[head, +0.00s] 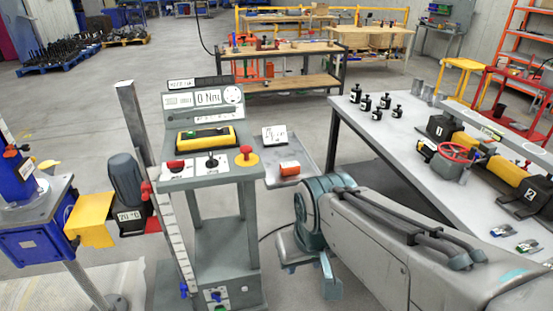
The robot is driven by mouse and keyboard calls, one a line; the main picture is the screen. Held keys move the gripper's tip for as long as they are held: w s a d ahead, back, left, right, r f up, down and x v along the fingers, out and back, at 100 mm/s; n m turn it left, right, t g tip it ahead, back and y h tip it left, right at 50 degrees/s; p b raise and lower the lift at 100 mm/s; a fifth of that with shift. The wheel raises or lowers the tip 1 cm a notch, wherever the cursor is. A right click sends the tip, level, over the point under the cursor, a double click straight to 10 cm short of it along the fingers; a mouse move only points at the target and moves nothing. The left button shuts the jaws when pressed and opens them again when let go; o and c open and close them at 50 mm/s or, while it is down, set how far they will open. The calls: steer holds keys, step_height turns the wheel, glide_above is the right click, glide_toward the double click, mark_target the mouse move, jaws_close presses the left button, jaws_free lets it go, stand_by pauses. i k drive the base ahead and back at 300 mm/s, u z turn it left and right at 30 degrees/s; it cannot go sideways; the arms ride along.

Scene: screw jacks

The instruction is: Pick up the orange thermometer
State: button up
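A small orange object (289,168), which may be the thermometer, lies on a small grey side shelf (305,178) just right of the grey console. It is too small to tell its details. My arm reaches in from the lower right, and its teal wrist is below and to the right of the orange object, apart from it in the picture. The end of my arm with my gripper (308,265) shows only partly below the wrist. Its fingers cannot be made out clearly, and I see nothing held in it.
The console (215,182) carries a yellow-and-black device (206,137), a red knob and a red button. A grey workbench (400,150) with black weights and a red handwheel (457,151) is at right. A blue machine (30,225) stands left.

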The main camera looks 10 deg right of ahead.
mark_target(289, 168)
steer(key=u, duration=0.25)
steer(key=i, duration=0.95)
steer(key=z, duration=0.3)
